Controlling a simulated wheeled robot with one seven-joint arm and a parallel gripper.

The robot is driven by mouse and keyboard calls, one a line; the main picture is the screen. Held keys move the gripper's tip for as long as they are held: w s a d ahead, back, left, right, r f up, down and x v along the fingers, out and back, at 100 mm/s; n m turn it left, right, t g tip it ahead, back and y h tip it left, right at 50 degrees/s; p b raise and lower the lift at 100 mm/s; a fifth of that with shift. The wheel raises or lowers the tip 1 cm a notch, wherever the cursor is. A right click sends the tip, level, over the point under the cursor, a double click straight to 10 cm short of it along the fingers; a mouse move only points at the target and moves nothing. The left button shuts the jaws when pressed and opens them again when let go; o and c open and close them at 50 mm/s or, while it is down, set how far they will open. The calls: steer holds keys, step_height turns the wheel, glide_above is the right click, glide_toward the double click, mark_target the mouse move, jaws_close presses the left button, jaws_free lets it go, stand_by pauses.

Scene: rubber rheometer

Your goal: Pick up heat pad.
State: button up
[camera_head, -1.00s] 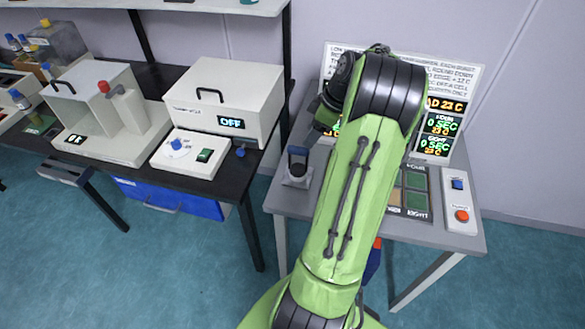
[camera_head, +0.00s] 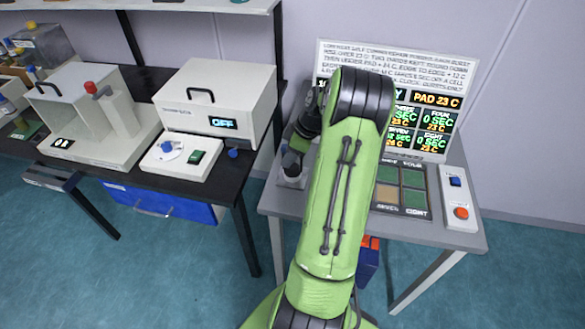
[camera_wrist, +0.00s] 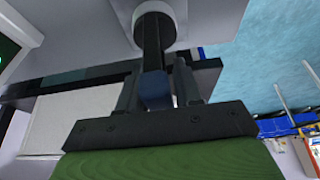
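What I take to be the heat pad (camera_head: 291,168) stands on a pale block at the left end of the grey table, with a dark upright handle. The gripper and forearm partly hide it in the head view. In the wrist view its dark stem (camera_wrist: 152,42) rises from a round pale collar (camera_wrist: 154,18) and ends in a blue grip (camera_wrist: 155,91). My gripper (camera_wrist: 157,88) has one finger on each side of the blue grip. Narrow gaps seem to show beside the grip, so the fingers look open around it.
A panel (camera_head: 403,187) with green and tan cells and a switch box (camera_head: 459,200) are on the grey table (camera_head: 345,222). A text board (camera_head: 462,70) stands behind. A white oven-like box reading OFF (camera_head: 222,95) is on the black bench to the left.

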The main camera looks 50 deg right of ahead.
jaws_close()
steer(key=shift+r, duration=0.1)
stand_by(1.0)
